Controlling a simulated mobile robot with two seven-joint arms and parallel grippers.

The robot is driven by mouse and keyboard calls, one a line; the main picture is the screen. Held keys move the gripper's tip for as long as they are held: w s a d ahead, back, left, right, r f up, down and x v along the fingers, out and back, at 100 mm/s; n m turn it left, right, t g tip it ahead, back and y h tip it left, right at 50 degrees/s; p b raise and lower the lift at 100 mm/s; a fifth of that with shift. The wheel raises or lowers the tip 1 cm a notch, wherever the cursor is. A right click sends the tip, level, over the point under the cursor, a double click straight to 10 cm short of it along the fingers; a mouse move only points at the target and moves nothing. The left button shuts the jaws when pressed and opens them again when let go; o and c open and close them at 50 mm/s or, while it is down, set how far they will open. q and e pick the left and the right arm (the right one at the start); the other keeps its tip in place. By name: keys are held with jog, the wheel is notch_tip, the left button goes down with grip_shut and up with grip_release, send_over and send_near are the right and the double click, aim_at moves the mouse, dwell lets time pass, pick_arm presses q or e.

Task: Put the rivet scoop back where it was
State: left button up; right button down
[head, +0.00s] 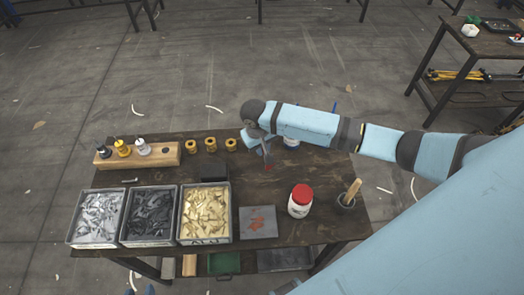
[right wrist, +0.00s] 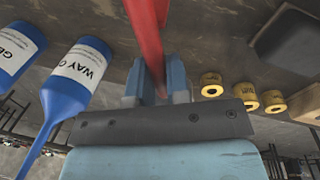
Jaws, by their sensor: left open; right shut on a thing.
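My right gripper (head: 266,158) is over the back middle of the dark workbench (head: 275,185). It is shut on a red bar-like thing (right wrist: 147,35), seemingly the rivet scoop's handle; the right wrist view shows it between the light-blue fingers (right wrist: 160,88). What look like my left gripper's open fingertips (head: 139,291) show at the bottom edge, in front of the bench. Three grey bins of rivets, silver (head: 98,216), dark (head: 149,215) and brass (head: 205,213), stand front left.
Yellow spools (head: 210,145) and a black block (head: 214,173) stand left of the right gripper. Blue bottles (right wrist: 75,80) are close beside it. A wooden rack (head: 138,155) is back left. A grey mat (head: 258,222), red-lidded jar (head: 300,201) and handled cup (head: 347,197) are front right.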

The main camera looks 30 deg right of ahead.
notch_tip(320, 180, down, 2)
jog(key=shift+f, duration=0.25)
pick_arm(q)
jog(key=shift+w+r, duration=0.1)
jog(key=shift+r, duration=0.15)
pick_arm(e)
jog(key=shift+f, duration=0.15)
jog(key=c, duration=1.1)
grip_release()
pick_arm(q)
jog(key=shift+f, duration=0.1)
